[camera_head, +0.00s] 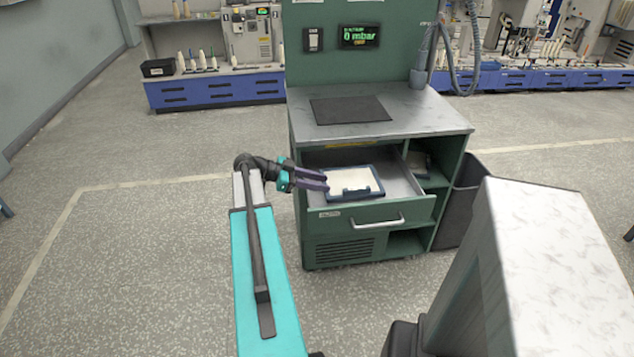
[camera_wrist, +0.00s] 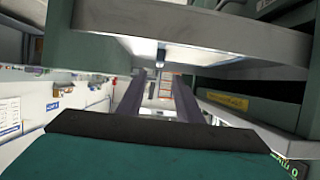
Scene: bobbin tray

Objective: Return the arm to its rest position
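My gripper (camera_head: 326,181) is at the left side of the open drawer of the green cabinet, level with the drawer's upper part in the head view. Its two dark fingers are spread apart with nothing between them. In the wrist view the fingers of my gripper (camera_wrist: 165,92) also stand apart and empty, with a grey edge close above them. A white tray with a blue rim (camera_head: 358,194) lies in the drawer, just right of the fingertips. I cannot tell whether the fingers touch the drawer or the tray.
The drawer (camera_head: 335,221) is pulled out from the green cabinet (camera_head: 318,247). A dark mat (camera_head: 350,110) lies on the cabinet's worktop (camera_head: 418,109). A grey bin (camera_head: 462,203) stands right of the cabinet. The floor to the left is clear.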

